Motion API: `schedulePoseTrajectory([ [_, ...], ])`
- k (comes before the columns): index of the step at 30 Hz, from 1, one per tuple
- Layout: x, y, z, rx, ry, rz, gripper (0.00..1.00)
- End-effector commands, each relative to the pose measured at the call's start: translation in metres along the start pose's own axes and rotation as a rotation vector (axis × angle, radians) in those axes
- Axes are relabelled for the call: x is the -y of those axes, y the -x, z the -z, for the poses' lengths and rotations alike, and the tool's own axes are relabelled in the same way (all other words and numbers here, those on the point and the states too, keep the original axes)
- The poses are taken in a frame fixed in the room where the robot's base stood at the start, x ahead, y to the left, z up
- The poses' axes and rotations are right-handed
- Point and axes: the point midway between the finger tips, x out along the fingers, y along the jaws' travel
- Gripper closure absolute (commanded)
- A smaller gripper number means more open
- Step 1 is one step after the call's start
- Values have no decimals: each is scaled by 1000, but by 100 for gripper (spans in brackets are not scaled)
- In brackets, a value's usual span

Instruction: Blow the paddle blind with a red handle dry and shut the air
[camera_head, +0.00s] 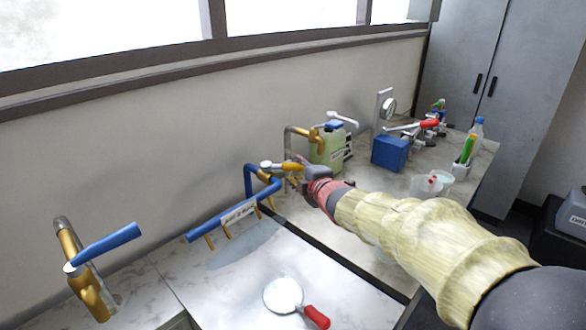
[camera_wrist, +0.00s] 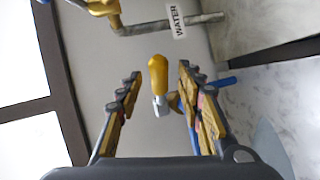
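The paddle blind (camera_head: 283,295), a pale round disc with a red handle (camera_head: 316,316), lies on the counter at the front. A blue air pipe (camera_head: 222,216) with a sign and several brass nozzles stands behind it. A valve with a yellow lever (camera_head: 292,166) is at the pipe's upper end. My gripper (camera_head: 300,178) is at this lever. In the wrist view my gripper (camera_wrist: 156,100) is open, its fingers apart on either side of the yellow lever (camera_wrist: 158,75), with gaps showing. Whether air flows or the disc is wet cannot be told.
A brass tap with a blue lever (camera_head: 107,243) stands at the left. A green jug (camera_head: 328,148), a blue box (camera_head: 389,152) and another red-handled item (camera_head: 428,124) stand farther back. In the wrist view a pipe bears a WATER label (camera_wrist: 177,21). Counter around the paddle is clear.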

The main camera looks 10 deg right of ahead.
Motion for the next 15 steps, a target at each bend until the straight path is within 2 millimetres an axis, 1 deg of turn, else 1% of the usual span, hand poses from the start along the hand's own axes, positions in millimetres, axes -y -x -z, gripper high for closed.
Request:
schedulePoseTrajectory([
  [1,-1,12,0,1,1,-2,63],
  [3,-1,26,0,1,1,-2,63],
  [9,0,64,0,1,1,-1,63],
  [12,-1,76,0,0,1,-2,63],
  [15,0,84,0,0,0,0,63],
])
